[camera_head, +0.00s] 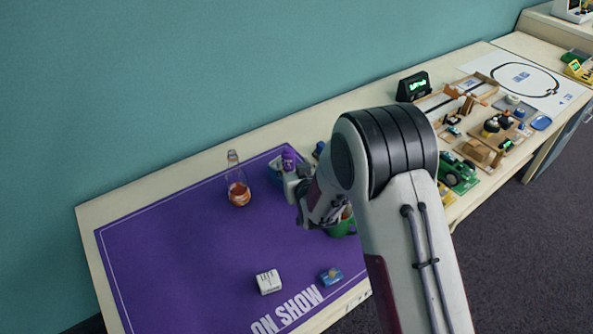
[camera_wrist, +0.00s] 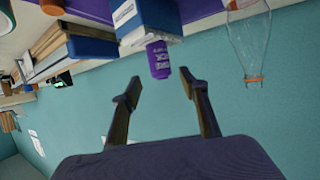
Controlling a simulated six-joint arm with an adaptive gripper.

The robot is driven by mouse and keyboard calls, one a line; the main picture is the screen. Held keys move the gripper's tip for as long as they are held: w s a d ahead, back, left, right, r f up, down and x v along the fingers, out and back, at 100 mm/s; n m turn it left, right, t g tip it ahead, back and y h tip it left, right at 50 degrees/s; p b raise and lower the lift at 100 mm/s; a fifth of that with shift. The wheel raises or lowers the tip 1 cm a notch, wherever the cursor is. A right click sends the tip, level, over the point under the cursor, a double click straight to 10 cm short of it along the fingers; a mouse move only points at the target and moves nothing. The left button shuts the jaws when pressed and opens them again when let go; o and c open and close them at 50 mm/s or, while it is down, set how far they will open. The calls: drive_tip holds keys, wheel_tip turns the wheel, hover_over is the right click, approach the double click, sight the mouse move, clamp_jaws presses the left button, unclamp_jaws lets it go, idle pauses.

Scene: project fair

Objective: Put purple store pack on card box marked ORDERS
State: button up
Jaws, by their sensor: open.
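The purple store pack (camera_wrist: 158,60), a small purple can shape with white lettering, shows in the wrist view, where the scene appears upside down. It meets a blue box (camera_wrist: 150,22) with a white label and looks to stand on it; the label is too small to read. In the head view the purple pack (camera_head: 288,160) is at the mat's back right corner, by the blue box (camera_head: 274,173). My gripper (camera_wrist: 160,82) is open and empty, its fingertips apart on either side of the pack's near end, seemingly short of it. No box clearly reads ORDERS.
A glass bottle with orange contents (camera_head: 239,193) stands left of the blue box. A white block (camera_head: 268,282) and a small blue item (camera_head: 331,277) lie at the front of the purple mat (camera_head: 170,262). The mat's left is clear. Several project pieces crowd the right.

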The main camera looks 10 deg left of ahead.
drive_tip(key=shift+v, duration=1.9)
drive_tip(key=shift+r, duration=0.1)
drive_tip(key=s+d+r+m+g+h, duration=0.1)
drive_tip(key=s+d+r+g, duration=0.1)
drive_tip(key=s+d+r, duration=0.45)
drive_tip(key=s+d+r+m+g+h, duration=0.15)
drive_tip(key=s+d+r, duration=0.25)
drive_tip(key=d+r, duration=0.6)
drive_tip(key=s+d+r+g, duration=0.1)
drive_tip(key=s+d, duration=0.3)
drive_tip(key=s, duration=0.5)
drive_tip(key=s+d+r+m+g+h, duration=0.1)
drive_tip(key=s+d, duration=0.3)
drive_tip(key=s, duration=0.6)
drive_tip(key=s+d+r+m+g+h, duration=0.1)
drive_tip(key=s+d, duration=0.3)
drive_tip(key=s, duration=0.6)
drive_tip(key=shift+d, duration=0.25)
